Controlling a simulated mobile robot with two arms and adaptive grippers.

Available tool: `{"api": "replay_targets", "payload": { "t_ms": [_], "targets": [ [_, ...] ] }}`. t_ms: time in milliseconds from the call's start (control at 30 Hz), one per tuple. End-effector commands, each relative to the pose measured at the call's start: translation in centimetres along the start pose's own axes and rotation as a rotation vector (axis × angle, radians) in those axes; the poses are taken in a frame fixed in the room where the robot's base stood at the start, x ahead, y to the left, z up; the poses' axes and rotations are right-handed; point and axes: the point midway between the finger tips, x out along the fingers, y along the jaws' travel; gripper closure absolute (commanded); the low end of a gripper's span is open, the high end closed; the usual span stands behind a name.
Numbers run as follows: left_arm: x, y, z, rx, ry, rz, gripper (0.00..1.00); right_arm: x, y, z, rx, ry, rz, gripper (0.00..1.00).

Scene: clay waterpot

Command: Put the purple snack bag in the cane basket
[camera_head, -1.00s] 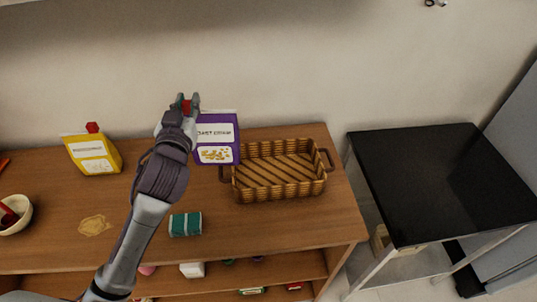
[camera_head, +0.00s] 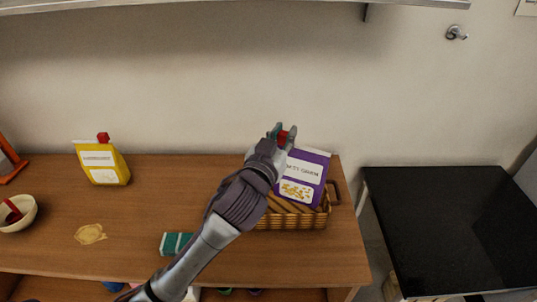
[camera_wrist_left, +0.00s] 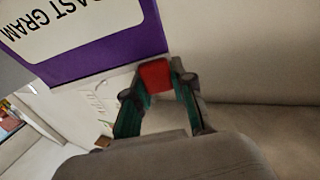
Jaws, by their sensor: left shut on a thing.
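The purple snack bag (camera_head: 322,168), with white labels and a red cap, hangs from my left gripper (camera_head: 282,134). The fingers are shut on the red cap. In the left wrist view, the gripper (camera_wrist_left: 157,85) pinches the cap, and the purple bag (camera_wrist_left: 110,52) fills the upper left. In the head view the bag overlaps the back part of the cane basket (camera_head: 290,222); I cannot tell whether it touches the basket or is clear of it. My left forearm hides the basket's left side. My right gripper is not in view.
A black-topped table (camera_head: 440,230) stands at right. A shelf (camera_head: 200,5) is above.

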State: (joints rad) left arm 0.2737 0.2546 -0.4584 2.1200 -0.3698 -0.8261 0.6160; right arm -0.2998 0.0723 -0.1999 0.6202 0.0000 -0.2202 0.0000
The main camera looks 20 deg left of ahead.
Motion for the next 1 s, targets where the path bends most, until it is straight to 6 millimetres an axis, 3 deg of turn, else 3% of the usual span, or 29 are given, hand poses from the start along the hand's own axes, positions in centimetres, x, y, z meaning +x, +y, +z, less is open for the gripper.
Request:
{"api": "replay_targets", "payload": {
  "t_ms": [100, 300, 633, 1000],
  "targets": [
    [0.7, -2.7, 1.5, 0.005, -0.004, -0.002, 1.00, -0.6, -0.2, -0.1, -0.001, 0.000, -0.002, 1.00],
    [1.3, -5.1, 3.0, -0.001, 0.000, 0.000, 1.00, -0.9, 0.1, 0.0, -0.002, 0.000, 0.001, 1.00],
    [1.4, -5.4, 6.8, -0.004, -0.002, 0.001, 1.00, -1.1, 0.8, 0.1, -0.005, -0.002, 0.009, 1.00],
    [1.4, -5.3, 7.4, -0.003, 0.002, 0.002, 1.00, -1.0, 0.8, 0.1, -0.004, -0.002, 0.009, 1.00]
  ]
}}
